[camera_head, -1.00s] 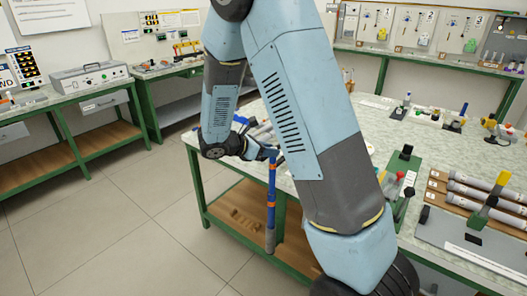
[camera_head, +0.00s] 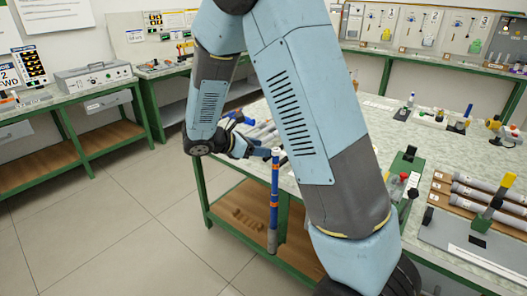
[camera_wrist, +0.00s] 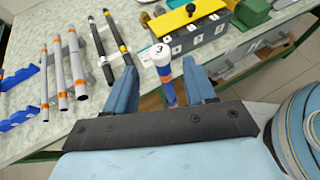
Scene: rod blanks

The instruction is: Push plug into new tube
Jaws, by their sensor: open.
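A blue tube (camera_head: 274,195) with orange bands and a grey lower end stands upright at the near edge of the work table. It carries a white piece (camera_head: 277,152) at its top, likely the plug. In the wrist view the white top (camera_wrist: 158,54) bears a dark mark, with an orange band and the blue tube (camera_wrist: 167,90) below it. My gripper (camera_wrist: 161,82) is open, its two blue fingers on either side of the tube with gaps. How deep the plug sits cannot be told. In the head view my gripper (camera_head: 262,152) is beside the tube's top.
Several grey tubes (camera_wrist: 77,62) with orange bands lie on the table, beside dark rods (camera_wrist: 101,48). A grey box with a yellow lid (camera_wrist: 188,16) stands near the tube. More grey tubes (camera_head: 480,187) lie on a rack at right. The floor (camera_head: 120,220) at left is clear.

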